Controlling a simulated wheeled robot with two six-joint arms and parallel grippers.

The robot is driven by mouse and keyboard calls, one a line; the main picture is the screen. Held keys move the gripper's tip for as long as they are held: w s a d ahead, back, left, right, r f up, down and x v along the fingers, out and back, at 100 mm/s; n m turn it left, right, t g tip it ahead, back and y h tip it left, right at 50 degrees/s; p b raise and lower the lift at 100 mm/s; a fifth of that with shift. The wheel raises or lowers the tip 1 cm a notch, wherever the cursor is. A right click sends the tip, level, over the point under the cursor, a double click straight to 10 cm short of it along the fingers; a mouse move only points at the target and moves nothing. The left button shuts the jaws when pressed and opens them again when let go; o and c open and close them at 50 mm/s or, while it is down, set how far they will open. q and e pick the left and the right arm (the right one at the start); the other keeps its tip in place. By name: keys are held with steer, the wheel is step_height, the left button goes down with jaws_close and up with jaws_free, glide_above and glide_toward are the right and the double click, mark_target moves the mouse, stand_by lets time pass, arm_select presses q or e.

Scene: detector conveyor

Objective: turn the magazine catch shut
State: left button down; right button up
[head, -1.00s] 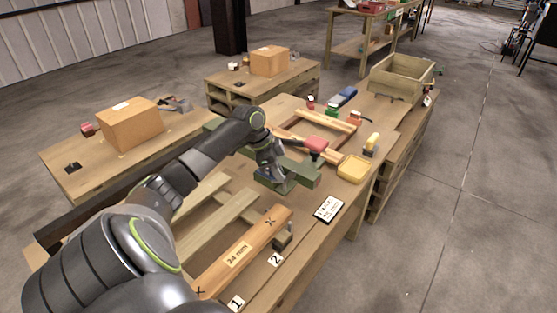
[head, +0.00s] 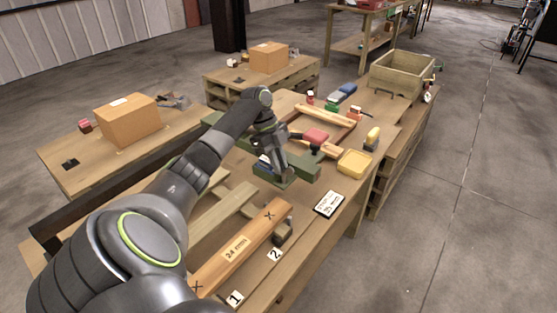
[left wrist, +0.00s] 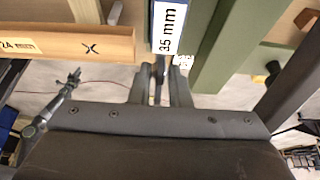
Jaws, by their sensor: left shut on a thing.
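My left gripper (head: 287,178) is at the green fixture (head: 305,171) on the bench. In the left wrist view its fingers (left wrist: 160,92) are shut on a thin grey-blue piece (left wrist: 158,70), which looks like the magazine catch. The fingers hide much of it, and I cannot tell its angle. A dark blue bar with a "35 mm" label (left wrist: 168,28) lies just above the fingers. The green beam (left wrist: 222,45) runs to their right. What looks like my right gripper (left wrist: 73,78) hangs over the floor at left, too small to judge.
A wooden bar labelled "24 mm" (head: 237,250) lies in front. A wooden crate (head: 400,75) stands at the far end.

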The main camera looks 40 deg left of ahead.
arm_select(q)
steer(key=shift+r, duration=0.1)
stand_by(0.3)
steer(key=c, duration=1.6)
jaws_free()
steer(key=shift+o, duration=0.2)
steer(key=shift+a+r, duration=0.2)
steer(key=shift+r, duration=0.15)
steer(key=b+v, duration=0.1)
steer(key=v, duration=0.6)
steer(key=shift+b, duration=0.4)
steer(key=p+v, duration=0.8)
steer(key=v, duration=0.1)
steer(key=shift+r, duration=0.3)
steer(key=shift+f, duration=0.1)
